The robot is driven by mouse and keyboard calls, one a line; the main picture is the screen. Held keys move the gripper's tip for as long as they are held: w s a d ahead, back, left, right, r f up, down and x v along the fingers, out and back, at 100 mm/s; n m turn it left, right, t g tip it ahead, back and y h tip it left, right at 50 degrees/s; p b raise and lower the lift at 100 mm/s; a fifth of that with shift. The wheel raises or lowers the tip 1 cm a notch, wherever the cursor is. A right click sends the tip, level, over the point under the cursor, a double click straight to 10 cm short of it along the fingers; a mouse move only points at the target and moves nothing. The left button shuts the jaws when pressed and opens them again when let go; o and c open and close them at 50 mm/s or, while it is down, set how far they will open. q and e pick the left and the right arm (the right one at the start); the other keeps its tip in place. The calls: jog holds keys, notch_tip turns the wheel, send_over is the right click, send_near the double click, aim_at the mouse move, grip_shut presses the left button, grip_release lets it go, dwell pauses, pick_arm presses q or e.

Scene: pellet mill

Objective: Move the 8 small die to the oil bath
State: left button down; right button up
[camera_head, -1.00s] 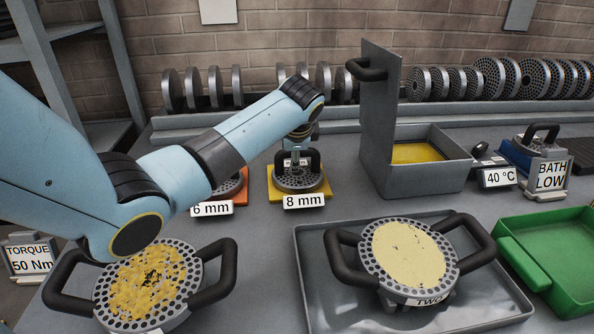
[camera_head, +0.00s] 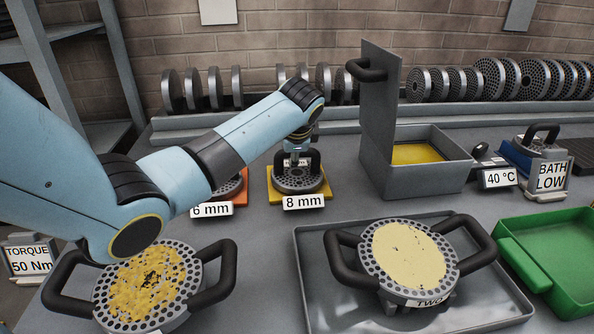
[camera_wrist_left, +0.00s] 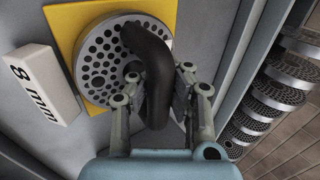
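The 8 mm small die (camera_head: 298,181) is a round grey perforated disc with a black arched handle, on a yellow pad behind the "8 mm" label. It also shows in the left wrist view (camera_wrist_left: 98,62). My left gripper (camera_head: 296,158) is over it; in the left wrist view the fingers (camera_wrist_left: 160,84) stand apart on either side of the black handle (camera_wrist_left: 155,75), with a small gap visible on the left. The oil bath (camera_head: 425,177) is a grey box with yellow oil and a raised lid, right of the die. My right gripper is not in view.
Left of the die is a die on an orange pad (camera_head: 243,190), labelled "6 mm", partly hidden by my arm. In front are a tray (camera_head: 318,300) with die "TWO" and another handled die (camera_head: 150,285). A green tray (camera_head: 550,250) is at right.

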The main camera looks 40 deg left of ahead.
pick_arm(q)
jog(key=shift+w+r, duration=0.1)
jog(key=shift+r, duration=0.15)
jog(key=shift+w+r, duration=0.1)
jog(key=shift+r, duration=0.05)
jog(key=shift+r+p, duration=0.55)
jog(key=shift+r, duration=2.8)
